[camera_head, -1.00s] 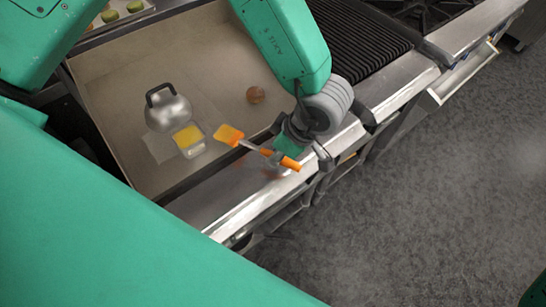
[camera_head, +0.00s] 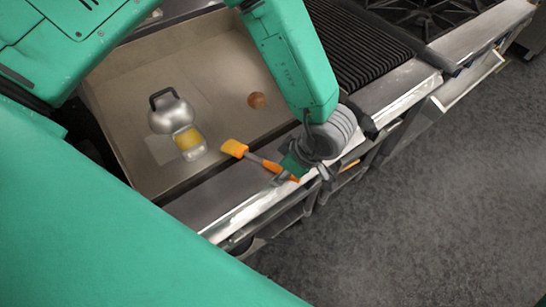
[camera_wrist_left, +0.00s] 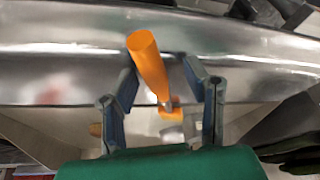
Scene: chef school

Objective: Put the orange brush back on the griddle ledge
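The orange brush (camera_head: 234,148) lies across the steel griddle ledge (camera_head: 215,202) in the head view. Its orange bristle head points toward the griddle (camera_head: 215,75) and its handle toward the outer edge. My left gripper (camera_head: 292,172) is low at the ledge, around the handle end. In the left wrist view the orange handle (camera_wrist_left: 148,65) stands between the two fingers of my left gripper (camera_wrist_left: 160,75). The fingers are apart, with a gap visible on both sides of the handle. The handle appears to rest on the ledge (camera_wrist_left: 60,65). My right gripper is out of view.
A ridged grill (camera_head: 360,40) stands to the right. The floor (camera_head: 440,190) is clear.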

